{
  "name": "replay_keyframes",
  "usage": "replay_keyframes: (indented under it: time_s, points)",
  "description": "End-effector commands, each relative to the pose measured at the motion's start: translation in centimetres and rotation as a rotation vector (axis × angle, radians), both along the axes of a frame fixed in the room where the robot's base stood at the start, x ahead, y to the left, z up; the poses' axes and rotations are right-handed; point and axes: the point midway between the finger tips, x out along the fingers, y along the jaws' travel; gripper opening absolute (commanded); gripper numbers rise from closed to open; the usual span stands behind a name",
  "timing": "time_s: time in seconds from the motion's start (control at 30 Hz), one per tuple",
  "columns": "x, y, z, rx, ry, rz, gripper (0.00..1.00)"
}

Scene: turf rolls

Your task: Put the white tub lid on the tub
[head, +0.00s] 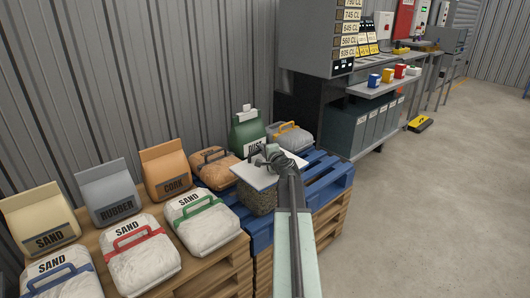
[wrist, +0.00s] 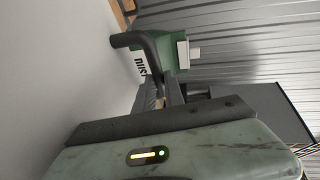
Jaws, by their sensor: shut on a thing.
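My gripper (head: 269,156) is shut on the dark handle (wrist: 150,48) of the white tub lid (head: 246,172). The lid is a flat white panel, roughly level, and it fills the left of the wrist view (wrist: 55,75). Directly beneath it is the tub (head: 257,199), a grey-brown speckled block shape on the blue pallet. The lid covers the tub's top from view. I cannot tell whether the lid touches the rim or hangs slightly above it. My forearm hides the right side of the tub.
A green container marked DUST (head: 248,130) stands just behind, and also shows in the wrist view (wrist: 165,48). Brown (head: 215,167) and grey-orange (head: 290,137) bags flank it. Sand bags (head: 202,222) crowd the left pallet. Open floor (head: 430,220) lies right.

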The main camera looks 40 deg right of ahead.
Motion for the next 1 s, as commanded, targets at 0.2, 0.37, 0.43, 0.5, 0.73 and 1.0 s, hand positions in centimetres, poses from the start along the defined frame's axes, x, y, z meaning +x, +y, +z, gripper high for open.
replay_keyframes:
  time_s: [0.2, 0.37, 0.43, 0.5, 0.73, 1.0]
  points:
    - [-0.1, -0.2, 0.0, 0.0, 0.0, -0.003, 0.35]
    - [-0.2, -0.2, 0.0, 0.0, 0.0, -0.003, 0.35]
    - [-0.2, -0.2, 0.4, 0.0, 0.0, -0.004, 0.35]
    - [-1.0, 0.2, 0.5, 0.0, 0.0, -0.004, 0.35]
    - [-6.2, 2.5, 1.7, 0.0, 0.001, -0.006, 0.35]
    - [-10.6, 4.2, 2.5, 0.0, 0.001, -0.006, 0.35]
